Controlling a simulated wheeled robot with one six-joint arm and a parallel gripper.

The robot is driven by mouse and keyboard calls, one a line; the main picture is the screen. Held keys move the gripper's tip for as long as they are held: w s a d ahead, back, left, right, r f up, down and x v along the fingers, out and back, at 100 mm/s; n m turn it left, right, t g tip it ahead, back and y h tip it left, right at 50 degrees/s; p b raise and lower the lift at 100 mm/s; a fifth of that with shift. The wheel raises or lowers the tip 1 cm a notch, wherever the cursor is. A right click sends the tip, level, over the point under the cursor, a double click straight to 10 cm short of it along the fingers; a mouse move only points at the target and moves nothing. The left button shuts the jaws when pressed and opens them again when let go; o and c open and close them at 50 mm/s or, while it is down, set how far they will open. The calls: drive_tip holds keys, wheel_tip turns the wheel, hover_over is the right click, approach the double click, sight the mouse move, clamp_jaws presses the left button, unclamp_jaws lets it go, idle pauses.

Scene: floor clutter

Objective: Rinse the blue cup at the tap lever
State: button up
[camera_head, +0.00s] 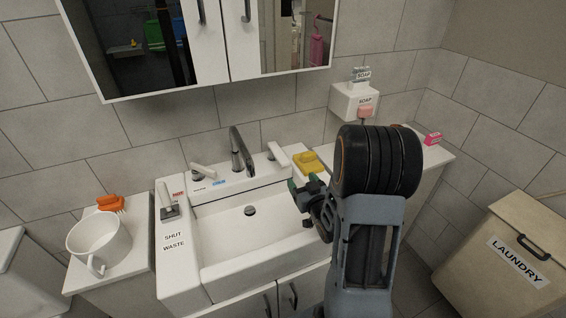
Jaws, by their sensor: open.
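The white basin (180,270) has a grey spout (240,152) at its back. A red HOT label (178,194) is at the left, and a blue label (219,183) is below the spout. I see no blue cup; a large white cup (98,246) with a handle stands on the left counter. My gripper (304,187) is open near the basin's right edge, below the right lever. My arm hides part of the right counter.
An orange brush (110,203) lies behind the white cup. A yellow item (307,162) lies right of the right lever. A soap dispenser (355,103) hangs on the wall. A pink box (432,138) is on the right counter. A laundry bin (500,250) stands right.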

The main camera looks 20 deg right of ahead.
sight(284, 160)
drive_tip(key=w, duration=0.4)
drive_tip(key=w+f+p, duration=0.1)
drive_tip(key=w, duration=0.9)
drive_tip(key=shift+a+f, duration=0.2)
drive_tip(key=shift+f, duration=0.1)
clamp_jaws()
drive_tip(key=shift+r+b, duration=0.45)
drive_tip(key=shift+b, duration=0.2)
drive_tip(key=shift+w+r, duration=0.1)
drive_tip(key=shift+r, duration=0.2)
unclamp_jaws()
drive_tip(key=shift+f, duration=0.1)
